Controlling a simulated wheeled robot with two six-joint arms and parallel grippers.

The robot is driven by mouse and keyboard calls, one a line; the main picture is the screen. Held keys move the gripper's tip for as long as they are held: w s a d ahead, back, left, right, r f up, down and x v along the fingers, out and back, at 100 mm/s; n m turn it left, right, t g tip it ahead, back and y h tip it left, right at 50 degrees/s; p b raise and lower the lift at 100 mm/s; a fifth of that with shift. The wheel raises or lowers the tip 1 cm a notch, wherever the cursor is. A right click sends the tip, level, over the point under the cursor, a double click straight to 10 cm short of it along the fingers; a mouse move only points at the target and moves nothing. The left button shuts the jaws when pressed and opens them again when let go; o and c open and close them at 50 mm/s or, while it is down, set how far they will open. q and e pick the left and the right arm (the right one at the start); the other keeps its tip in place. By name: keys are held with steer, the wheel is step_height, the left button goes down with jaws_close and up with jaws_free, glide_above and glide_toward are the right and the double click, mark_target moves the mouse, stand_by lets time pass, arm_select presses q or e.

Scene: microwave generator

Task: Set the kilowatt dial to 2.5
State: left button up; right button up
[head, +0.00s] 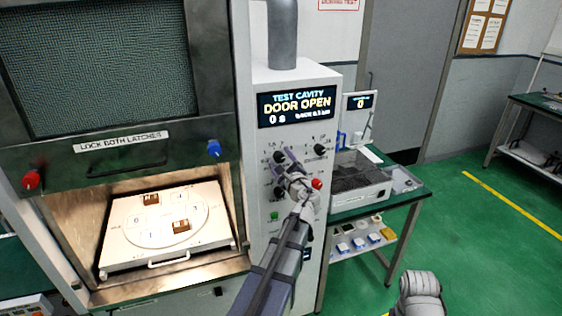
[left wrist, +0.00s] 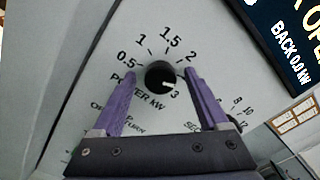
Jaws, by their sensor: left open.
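The kilowatt dial (left wrist: 160,75) is a round black knob on the pale panel, marked "POWER KW". Its scale shows 0.5, 1, 1.5, 2 and 3; the stretch between 2 and 3 is hidden behind a finger. Its small white mark seems to face lower right, toward the 3. My left gripper (left wrist: 160,80) is open, its two purple fingers on either side of the knob; I cannot tell whether they touch it. In the head view my left gripper (head: 284,165) is at the panel's upper left knobs and partly covers them.
A second black dial (head: 320,149) sits right of the gripper. A red button (head: 317,184) and a green button (head: 274,216) are lower on the panel. The display (head: 297,105) above reads "DOOR OPEN". The open test cavity with a white tray (head: 118,262) is at left.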

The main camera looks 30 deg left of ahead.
arm_select(q)
steer(key=v, duration=0.8)
steer(key=shift+a, duration=0.1)
stand_by(0.4)
steer(key=s+d+f+n+g+h+b, duration=0.1)
steer(key=s+d+f+n+g+h, duration=0.2)
steer(key=s+d+f+n, duration=0.35)
steer(key=s+d+f+n+g+h+b, duration=0.1)
steer(key=s+d+f+n+g+h, duration=0.25)
steer(key=d+f, duration=0.6)
steer(key=s+d+f+n+g+h, duration=0.1)
steer(key=s+d+f+g+h, duration=0.1)
steer(key=s+d, duration=0.4)
steer(key=s+d+f+n+g+h+b, duration=0.1)
steer(key=s+d+f+n+g+h, duration=0.1)
steer(key=s+d+f, duration=0.4)
steer(key=d+g+h, duration=0.1)
steer(key=d+h, duration=0.1)
steer(key=d, duration=0.1)
steer(key=shift+s+f, duration=0.2)
steer(key=shift+f, duration=0.2)
steer(key=shift+d, duration=0.1)
